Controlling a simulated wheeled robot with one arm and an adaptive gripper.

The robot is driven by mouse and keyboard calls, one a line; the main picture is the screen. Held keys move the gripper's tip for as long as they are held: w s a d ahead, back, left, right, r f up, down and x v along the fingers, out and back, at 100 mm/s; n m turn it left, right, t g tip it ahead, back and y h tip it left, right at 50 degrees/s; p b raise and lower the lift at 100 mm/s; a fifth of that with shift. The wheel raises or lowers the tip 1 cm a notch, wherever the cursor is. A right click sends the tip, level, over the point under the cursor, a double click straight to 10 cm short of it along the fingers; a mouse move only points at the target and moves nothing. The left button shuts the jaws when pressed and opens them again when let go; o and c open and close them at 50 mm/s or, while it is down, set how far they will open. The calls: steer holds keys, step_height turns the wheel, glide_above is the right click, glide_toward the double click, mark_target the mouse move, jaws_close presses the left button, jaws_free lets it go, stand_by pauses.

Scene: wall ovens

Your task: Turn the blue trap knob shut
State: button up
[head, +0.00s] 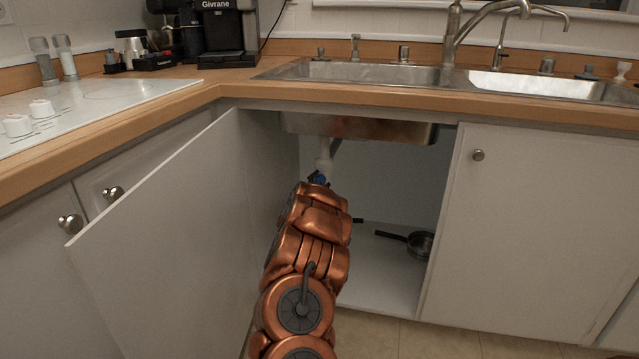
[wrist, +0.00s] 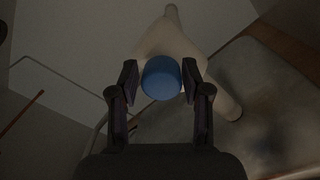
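The blue trap knob (wrist: 162,78) sits on the pale drain pipe (wrist: 172,40) in the wrist view. My gripper (wrist: 161,80) is open, with one finger on each side of the knob. The fingertips are close to the knob's sides; I cannot tell whether they touch it. In the head view, a bit of the blue knob (head: 320,179) shows beyond my copper-coloured arm, below the sink, under the white pipe (head: 324,160). My arm hides most of the gripper there.
The cabinet door (head: 170,235) stands open on the left. The right cabinet door (head: 535,230) is shut. The sink basin's underside (head: 370,129) hangs above the pipe.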

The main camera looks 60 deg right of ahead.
steer(key=shift+o, duration=1)
steer(key=shift+a, duration=0.1)
steer(key=shift+a, duration=0.1)
steer(key=v, duration=1.1)
steer(key=shift+s+a, duration=0.15)
steer(key=shift+a, duration=0.2)
